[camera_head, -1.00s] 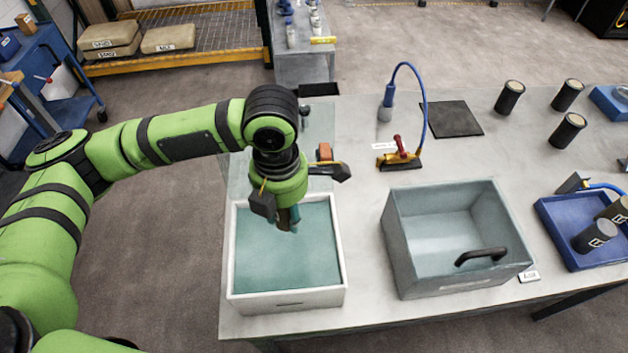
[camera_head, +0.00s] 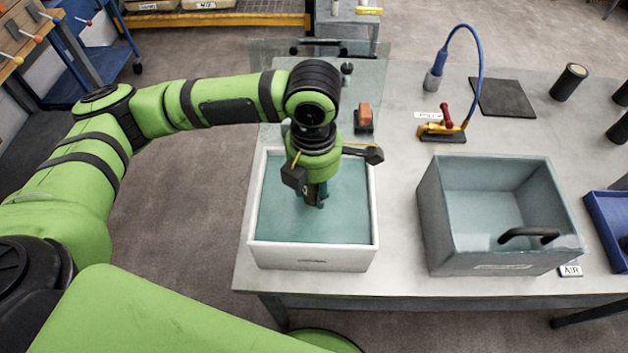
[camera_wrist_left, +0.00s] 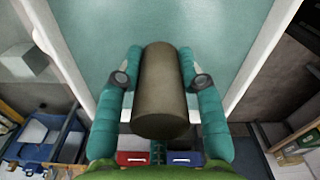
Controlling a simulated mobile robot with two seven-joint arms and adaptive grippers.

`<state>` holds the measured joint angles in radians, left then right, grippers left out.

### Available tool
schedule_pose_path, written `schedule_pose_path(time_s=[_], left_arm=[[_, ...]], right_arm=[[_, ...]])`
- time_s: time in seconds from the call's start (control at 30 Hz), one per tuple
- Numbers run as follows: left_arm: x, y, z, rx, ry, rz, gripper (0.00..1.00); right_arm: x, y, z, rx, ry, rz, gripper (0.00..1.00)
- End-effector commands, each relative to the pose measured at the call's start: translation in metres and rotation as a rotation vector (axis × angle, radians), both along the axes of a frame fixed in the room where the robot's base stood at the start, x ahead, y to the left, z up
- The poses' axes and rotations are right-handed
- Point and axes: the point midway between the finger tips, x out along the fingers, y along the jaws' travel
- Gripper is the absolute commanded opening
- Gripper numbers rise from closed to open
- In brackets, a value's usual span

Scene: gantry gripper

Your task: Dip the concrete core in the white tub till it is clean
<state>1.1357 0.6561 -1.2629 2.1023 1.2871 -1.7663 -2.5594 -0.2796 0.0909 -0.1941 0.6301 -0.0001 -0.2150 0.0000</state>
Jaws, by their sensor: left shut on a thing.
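The white tub (camera_head: 312,258) stands at the left end of the table, filled with teal liquid. My left gripper (camera_head: 314,203) points down inside the tub's outline in the head view. In the left wrist view its two teal fingers (camera_wrist_left: 160,85) are shut on the sides of the brownish-grey concrete core (camera_wrist_left: 160,100). The core shows against the teal surface there, but I cannot tell how deep it sits. In the head view the core is mostly hidden by the gripper. My right gripper does not show.
A grey open bin with a black handle (camera_head: 500,254) stands right of the tub. Behind it are a yellow and red tool (camera_head: 440,128) with a blue hose, a black mat (camera_head: 505,98) and a dark cylinder (camera_head: 568,82). A blue tray (camera_head: 606,225) is at the right edge.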

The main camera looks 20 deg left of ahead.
Motion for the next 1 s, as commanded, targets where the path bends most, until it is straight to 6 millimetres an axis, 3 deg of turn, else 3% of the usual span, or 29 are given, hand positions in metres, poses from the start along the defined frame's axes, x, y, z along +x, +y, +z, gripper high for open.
schedule_pose_path(time_s=[0.3,0.7,1.0], left_arm=[[0.000,0.000,-0.036,-0.001,0.001,0.001,0.00],[0.000,0.000,-0.074,-0.001,0.002,0.001,0.00],[0.001,0.000,-0.088,-0.001,0.000,0.001,0.00]], right_arm=[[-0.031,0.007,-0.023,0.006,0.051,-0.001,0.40],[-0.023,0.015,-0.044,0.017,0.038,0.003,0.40],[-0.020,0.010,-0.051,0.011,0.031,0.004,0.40]])
